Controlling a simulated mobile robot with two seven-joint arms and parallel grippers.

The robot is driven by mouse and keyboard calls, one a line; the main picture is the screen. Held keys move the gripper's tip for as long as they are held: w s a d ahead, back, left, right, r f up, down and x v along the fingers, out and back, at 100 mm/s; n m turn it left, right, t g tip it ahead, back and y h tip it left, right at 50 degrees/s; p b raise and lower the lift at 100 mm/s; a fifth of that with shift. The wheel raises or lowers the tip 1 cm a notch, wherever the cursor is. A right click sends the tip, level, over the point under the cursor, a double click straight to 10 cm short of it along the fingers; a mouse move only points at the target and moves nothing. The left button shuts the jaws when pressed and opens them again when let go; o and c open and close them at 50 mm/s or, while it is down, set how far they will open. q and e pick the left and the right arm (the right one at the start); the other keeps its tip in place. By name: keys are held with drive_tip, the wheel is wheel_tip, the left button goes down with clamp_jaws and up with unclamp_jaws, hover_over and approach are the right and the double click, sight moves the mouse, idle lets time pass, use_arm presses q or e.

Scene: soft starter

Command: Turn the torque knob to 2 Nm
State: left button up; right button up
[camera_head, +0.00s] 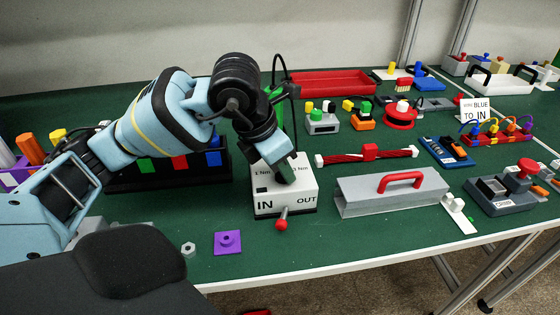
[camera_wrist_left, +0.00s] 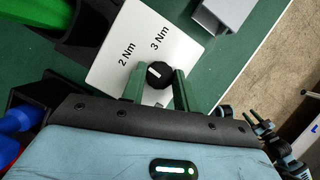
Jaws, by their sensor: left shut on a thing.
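The white torque box (camera_head: 265,200) stands on the green table, with "1 Nm" and "3 Nm" on top and "IN" and "OUT" on its front. In the left wrist view, the black torque knob (camera_wrist_left: 158,73) sits on the white top near the labels "2 Nm" and "3 Nm". It bears a small white mark; its exact heading is hard to read. My left gripper (camera_head: 285,172) points down onto the box. Its green fingers (camera_wrist_left: 158,86) are shut on the knob from both sides. The gripper hides the knob in the head view. My right gripper (camera_wrist_left: 254,118) shows small at the wrist view's lower right.
A red-tipped lever (camera_head: 281,224) sticks out at the box's front. A grey cover with a red handle (camera_head: 400,181) stands close to the right. A dark rack of coloured blocks (camera_head: 150,182) is at the left. A purple piece (camera_head: 228,242) and a nut (camera_head: 188,248) lie in front.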

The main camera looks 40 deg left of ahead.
use_arm(q)
drive_tip(key=shift+n, duration=0.5)
drive_tip(key=o, duration=1)
drive_tip(key=p+v, duration=0.1)
drive_tip(key=v, duration=0.7)
drive_tip(key=shift+d, duration=0.2)
